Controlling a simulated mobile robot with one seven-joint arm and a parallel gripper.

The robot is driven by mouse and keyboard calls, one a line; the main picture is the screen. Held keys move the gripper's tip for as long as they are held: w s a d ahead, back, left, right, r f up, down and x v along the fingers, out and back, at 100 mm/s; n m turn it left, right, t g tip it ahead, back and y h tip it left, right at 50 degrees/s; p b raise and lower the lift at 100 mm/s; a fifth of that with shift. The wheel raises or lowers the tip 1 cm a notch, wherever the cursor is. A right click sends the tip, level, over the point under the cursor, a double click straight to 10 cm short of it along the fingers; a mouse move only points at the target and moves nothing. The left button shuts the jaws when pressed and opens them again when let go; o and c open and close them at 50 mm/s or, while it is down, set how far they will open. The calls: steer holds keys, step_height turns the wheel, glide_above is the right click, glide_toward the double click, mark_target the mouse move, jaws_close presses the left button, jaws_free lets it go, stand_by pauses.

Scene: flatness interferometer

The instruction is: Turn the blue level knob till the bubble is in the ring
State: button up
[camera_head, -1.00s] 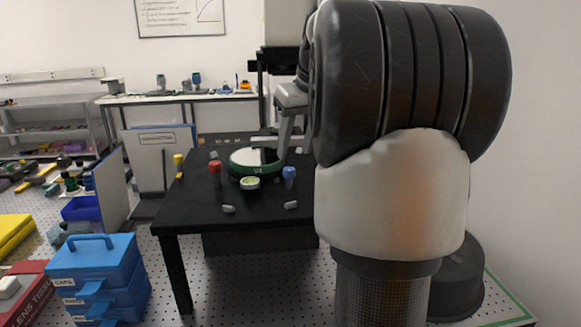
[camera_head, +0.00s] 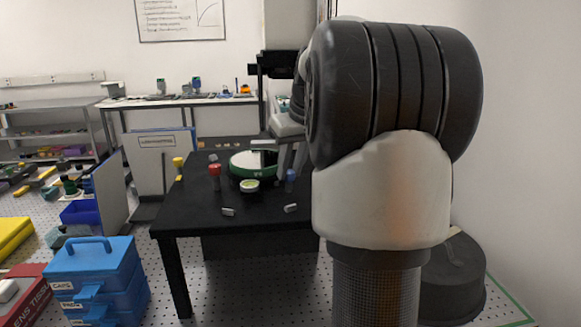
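The blue level knob (camera_head: 291,175) stands upright on the black table, right of the round green-rimmed plate (camera_head: 235,170). The bubble level (camera_head: 250,186) is a small white-rimmed disc with a yellow-green face in front of the plate. Its bubble and ring are too small to make out. My gripper (camera_head: 287,160) points down just above and behind the blue knob. Contact with the knob cannot be made out. The fingers are small and partly hidden by my arm, so their opening is unclear.
Blue stacked cases (camera_head: 95,270) stand on the floor at left. My arm blocks the right side.

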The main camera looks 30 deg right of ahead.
steer(key=shift+a+r+m+h+p, duration=0.15)
steer(key=shift+m+h+p, duration=0.3)
steer(key=shift+m, duration=0.75)
steer(key=shift+m+h, duration=0.45)
steer(key=shift+m, duration=0.65)
steer(key=o, duration=1.1)
steer(key=shift+c, duration=0.2)
steer(key=p+v, duration=0.2)
steer(key=v, duration=1.5)
steer(key=shift+w+r, duration=0.25)
steer(key=shift+w, duration=0.1)
